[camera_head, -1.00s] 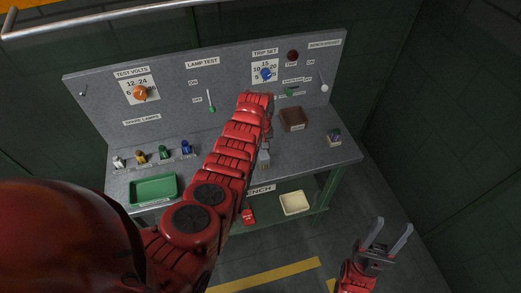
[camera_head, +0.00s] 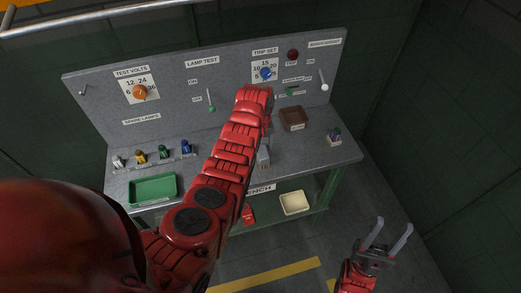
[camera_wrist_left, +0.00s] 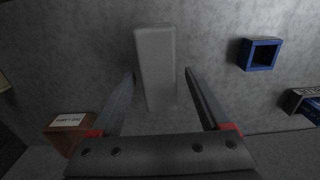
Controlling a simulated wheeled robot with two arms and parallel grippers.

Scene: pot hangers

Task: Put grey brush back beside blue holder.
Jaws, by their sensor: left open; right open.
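A pale grey block (camera_wrist_left: 155,60), which I take to be the grey brush, lies between the fingers of my left gripper (camera_wrist_left: 160,75) in the left wrist view. The fingers are open, with gaps on both sides of the block. A grey block also shows beside my left arm on the bench in the head view (camera_head: 263,158). The blue holder (camera_wrist_left: 246,54), a hollow square, stands to the right in the wrist view. My left arm seems to hide it in the head view. My right gripper (camera_head: 388,238) is open and empty, in front of the bench.
A brown box (camera_head: 292,118) stands on the bench (camera_head: 310,150), right of my left arm. A green tray (camera_head: 153,189) and several spare lamps (camera_head: 164,153) are at the left. A small holder (camera_head: 334,138) stands near the right edge. A panel with knobs and switches rises behind.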

